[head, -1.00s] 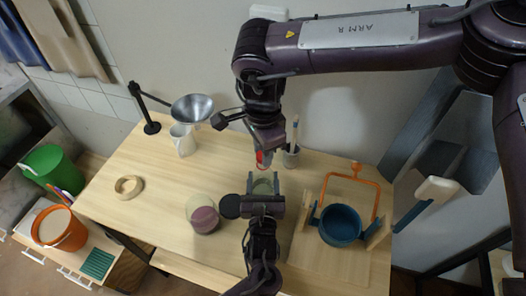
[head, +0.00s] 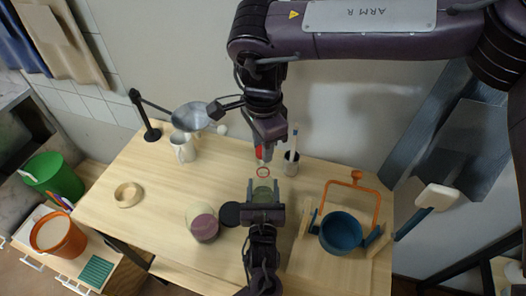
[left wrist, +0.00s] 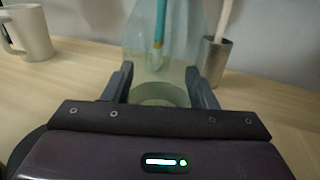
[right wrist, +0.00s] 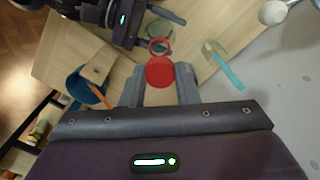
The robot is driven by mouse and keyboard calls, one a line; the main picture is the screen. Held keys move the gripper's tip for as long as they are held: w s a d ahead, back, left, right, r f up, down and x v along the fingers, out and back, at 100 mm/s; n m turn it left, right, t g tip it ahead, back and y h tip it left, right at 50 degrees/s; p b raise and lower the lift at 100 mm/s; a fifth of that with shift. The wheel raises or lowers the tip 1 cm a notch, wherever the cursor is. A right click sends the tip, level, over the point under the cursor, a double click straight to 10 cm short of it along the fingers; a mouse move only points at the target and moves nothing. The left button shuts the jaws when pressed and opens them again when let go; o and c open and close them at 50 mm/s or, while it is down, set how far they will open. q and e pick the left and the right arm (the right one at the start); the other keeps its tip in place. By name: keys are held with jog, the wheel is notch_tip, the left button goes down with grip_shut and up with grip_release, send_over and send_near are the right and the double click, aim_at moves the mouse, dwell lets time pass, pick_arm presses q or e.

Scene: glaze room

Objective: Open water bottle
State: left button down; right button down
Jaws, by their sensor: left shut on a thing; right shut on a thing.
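The clear greenish water bottle (head: 262,190) stands upright near the middle of the wooden table. My left gripper (head: 264,184) is shut around its body. In the left wrist view the bottle (left wrist: 160,45) rises between the fingers, its top out of frame. A red ring (head: 263,171) shows at the bottle's mouth. My right gripper (head: 261,146) is shut on the red cap (head: 260,153), above and apart from the bottle. In the right wrist view the cap (right wrist: 159,72) sits between the fingertips, with the ring (right wrist: 158,46) and bottle beyond it.
A metal cup with brushes (head: 291,163) stands close behind right of the bottle. A blue pot (head: 340,232) in a wooden frame is at the right. A pink-filled jar (head: 203,225) is left of my left gripper. A white mug (head: 183,147) and wooden ring (head: 128,192) are farther left.

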pick_arm(q)
jog(key=c, duration=0.5)
grip_release()
